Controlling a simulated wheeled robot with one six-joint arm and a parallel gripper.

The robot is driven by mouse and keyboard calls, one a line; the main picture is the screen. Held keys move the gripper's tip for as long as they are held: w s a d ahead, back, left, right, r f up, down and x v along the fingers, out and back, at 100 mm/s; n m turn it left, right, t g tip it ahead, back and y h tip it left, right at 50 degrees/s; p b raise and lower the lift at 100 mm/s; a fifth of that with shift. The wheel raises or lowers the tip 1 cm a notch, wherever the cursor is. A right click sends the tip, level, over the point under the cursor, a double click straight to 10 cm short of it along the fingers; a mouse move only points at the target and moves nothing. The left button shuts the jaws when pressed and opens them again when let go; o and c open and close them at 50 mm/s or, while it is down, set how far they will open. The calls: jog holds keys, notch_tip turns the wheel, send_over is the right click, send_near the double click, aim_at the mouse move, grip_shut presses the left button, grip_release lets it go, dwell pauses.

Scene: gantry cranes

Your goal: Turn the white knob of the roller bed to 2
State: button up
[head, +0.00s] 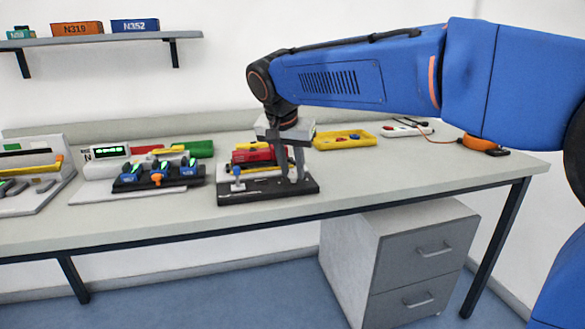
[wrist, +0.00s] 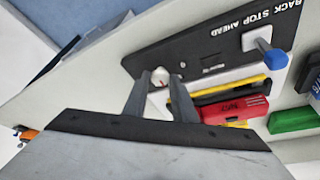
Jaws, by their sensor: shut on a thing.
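The roller bed's dark control panel (head: 262,192) lies near the table's front edge, with a red block labelled N-something behind it. My gripper (head: 292,179) points down over the panel's right part. In the wrist view my gripper (wrist: 162,77) has its two fingers on either side of the white knob (wrist: 159,82), shut on it. A small red mark shows on the knob. The knob's scale numbers are too small or hidden to read, so its setting cannot be told.
A blue-tipped lever (wrist: 271,57) stands on the same panel, beside the words BACK STOP AHEAD. A crane console (head: 160,178) with several blue-topped levers stands to the left. A yellow tray (head: 345,139) lies behind on the right. The table's front right is clear.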

dwell(0.3)
jog(key=o, duration=1)
jog(key=shift+o, duration=0.2)
jog(key=shift+r, duration=0.1)
jog(key=v, duration=1.7)
jog(key=shift+s+a+r, duration=0.1)
